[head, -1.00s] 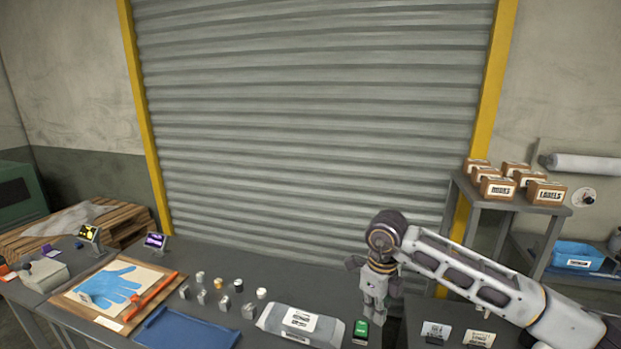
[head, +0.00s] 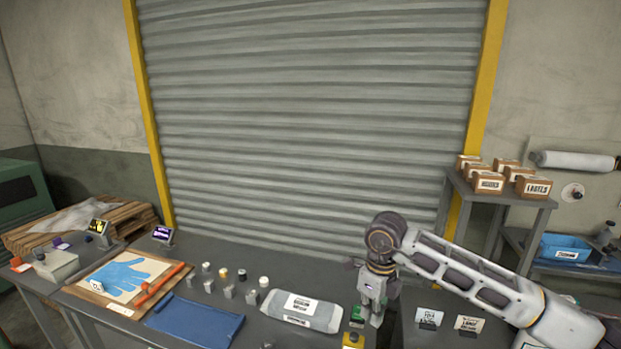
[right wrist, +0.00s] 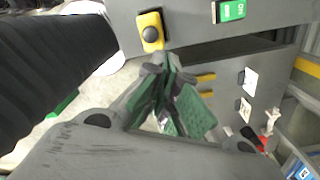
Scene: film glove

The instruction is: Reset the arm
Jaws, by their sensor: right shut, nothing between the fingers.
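My right arm reaches in from the right in the head view. My right gripper (head: 374,312) hangs down at the table's right end, beside a green switch box (head: 357,314). In the right wrist view its green-padded fingers (right wrist: 172,108) are together with nothing held. A yellow box with a dark button (right wrist: 151,32) and the green switch (right wrist: 231,10) show beyond the fingertips. My left gripper is not in view.
The dark table holds a grey packet (head: 301,312), a blue tray (head: 194,320), several small cylinders (head: 241,275) and a board with a blue glove (head: 125,276). Two label cards (head: 469,323) stand on the surface at right. A shelf with cardboard boxes (head: 488,184) is behind.

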